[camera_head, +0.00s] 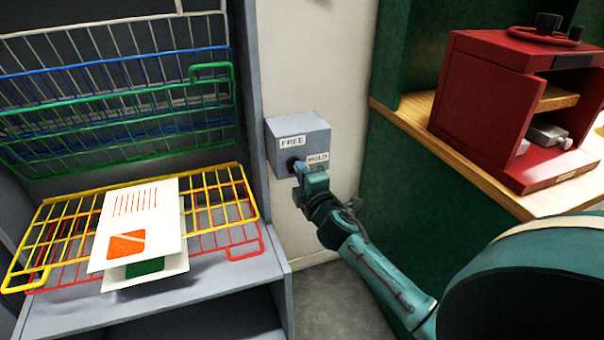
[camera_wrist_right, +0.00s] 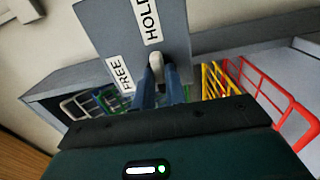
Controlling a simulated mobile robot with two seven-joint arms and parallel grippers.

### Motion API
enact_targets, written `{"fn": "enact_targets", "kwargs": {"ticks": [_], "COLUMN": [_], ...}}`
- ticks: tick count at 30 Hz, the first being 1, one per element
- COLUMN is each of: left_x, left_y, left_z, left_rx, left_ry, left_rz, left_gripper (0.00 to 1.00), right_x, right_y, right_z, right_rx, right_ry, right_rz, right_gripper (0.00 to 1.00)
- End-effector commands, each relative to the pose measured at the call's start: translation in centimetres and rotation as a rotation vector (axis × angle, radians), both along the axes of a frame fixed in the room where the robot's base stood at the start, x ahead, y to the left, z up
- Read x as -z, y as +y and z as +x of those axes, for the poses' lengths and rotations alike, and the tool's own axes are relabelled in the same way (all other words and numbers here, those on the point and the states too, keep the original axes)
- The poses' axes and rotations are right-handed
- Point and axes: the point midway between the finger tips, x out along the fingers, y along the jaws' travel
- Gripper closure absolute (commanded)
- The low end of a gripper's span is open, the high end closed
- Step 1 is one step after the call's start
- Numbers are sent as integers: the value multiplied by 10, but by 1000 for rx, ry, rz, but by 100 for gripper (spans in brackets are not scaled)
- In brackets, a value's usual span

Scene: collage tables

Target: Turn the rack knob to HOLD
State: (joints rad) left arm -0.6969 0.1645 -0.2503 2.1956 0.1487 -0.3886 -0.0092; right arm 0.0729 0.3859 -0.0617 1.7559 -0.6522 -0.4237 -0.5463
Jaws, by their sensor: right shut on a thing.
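The grey knob box (camera_head: 285,152) is fixed to the wall beside the rack, with a FREE label (camera_head: 292,142) and a HOLD label (camera_head: 318,159) on its face. My right gripper (camera_head: 299,168) reaches the box front just below the labels. In the right wrist view its two blue fingers (camera_wrist_right: 157,88) are shut on the pale knob (camera_wrist_right: 156,62). That view also shows the FREE label (camera_wrist_right: 120,73) and the HOLD label (camera_wrist_right: 152,22). The fingers partly hide the knob, and I cannot tell exactly which label it points at. My left gripper is not in view.
The rack at left has several coloured wire shelves; the yellow shelf (camera_head: 222,196) is lowered, carrying printed cards (camera_head: 150,225). A red shelf (camera_head: 247,252) lies under it. A red press-like machine (camera_head: 480,95) stands on the wooden counter (camera_head: 440,143) at right.

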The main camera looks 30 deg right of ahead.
Motion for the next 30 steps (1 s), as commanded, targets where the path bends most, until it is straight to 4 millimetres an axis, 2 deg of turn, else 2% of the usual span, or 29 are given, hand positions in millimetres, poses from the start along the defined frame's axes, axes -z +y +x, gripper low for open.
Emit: {"fn": "enact_targets", "kwargs": {"ticks": [5,6,14,23,26,30], "left_x": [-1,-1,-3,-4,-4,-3], "left_y": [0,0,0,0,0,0], "left_z": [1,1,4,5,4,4], "left_rx": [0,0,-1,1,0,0], "left_ry": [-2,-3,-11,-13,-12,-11], "left_rz": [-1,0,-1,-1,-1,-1], "left_gripper": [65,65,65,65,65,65], "right_x": [1,1,0,1,1,2], "right_y": [0,0,0,1,4,10], "right_z": [0,0,0,-4,-15,-42], "right_rx": [-1,-1,0,-1,-1,-1], "right_ry": [1,1,0,1,2,4], "right_rz": [5,5,3,1,1,3], "right_gripper": [100,86,65,65,65,65]}}
